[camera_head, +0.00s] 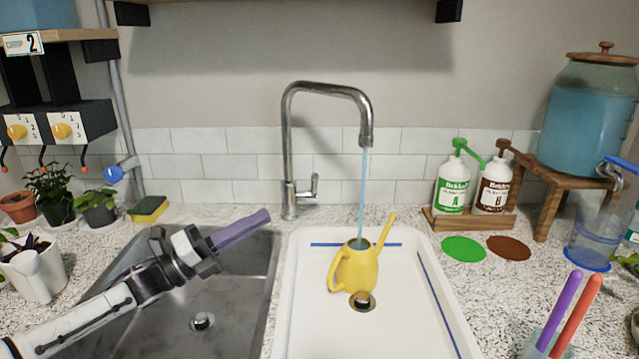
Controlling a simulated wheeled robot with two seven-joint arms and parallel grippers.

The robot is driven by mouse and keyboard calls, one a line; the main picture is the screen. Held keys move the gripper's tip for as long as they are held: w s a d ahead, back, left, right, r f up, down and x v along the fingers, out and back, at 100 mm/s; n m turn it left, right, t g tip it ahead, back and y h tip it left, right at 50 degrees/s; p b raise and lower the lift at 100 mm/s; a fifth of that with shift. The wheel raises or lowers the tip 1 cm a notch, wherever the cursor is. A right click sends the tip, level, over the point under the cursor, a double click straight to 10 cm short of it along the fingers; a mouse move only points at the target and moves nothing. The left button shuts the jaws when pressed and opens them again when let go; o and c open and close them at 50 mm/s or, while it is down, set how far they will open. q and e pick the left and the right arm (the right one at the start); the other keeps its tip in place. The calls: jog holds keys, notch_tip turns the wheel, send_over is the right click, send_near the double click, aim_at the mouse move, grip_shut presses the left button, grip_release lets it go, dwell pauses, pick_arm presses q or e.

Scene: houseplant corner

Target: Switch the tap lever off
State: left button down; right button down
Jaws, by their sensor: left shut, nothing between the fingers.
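The chrome tap (289,140) stands behind the sink, its spout arching to the right. Its lever (314,186) is on the right side of the tap's base and points up. A blue stream of water (363,195) runs from the spout into the yellow watering can (357,270), which stands upright in the white basin. My left gripper (266,214) is shut and empty, its purple fingers pointing right and up. In the picture it is left of and below the lever, apart from it, over the grey basin. My right gripper is not in view.
The white basin (420,325) is right of the grey basin (225,340). Two pump bottles, A (453,185) and B (494,188), stand on a wooden tray at the right. A yellow-green sponge (148,209) and potted plants are at the left. The counter around the tap base is clear.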

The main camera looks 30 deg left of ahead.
aim_at(312, 188)
pick_arm(q)
jog(key=shift+s+d+f, duration=0.15)
jog(key=shift+f, duration=0.65)
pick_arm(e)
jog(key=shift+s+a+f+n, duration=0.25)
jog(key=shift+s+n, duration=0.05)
pick_arm(q)
jog(key=w+a+r+p+x, duration=0.1)
jog(key=a+x, duration=0.1)
jog(key=x, duration=1.1)
jog(key=shift+a, duration=0.25)
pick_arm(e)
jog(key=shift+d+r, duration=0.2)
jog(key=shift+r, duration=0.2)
pick_arm(q)
jog(key=shift+s+f, duration=0.1)
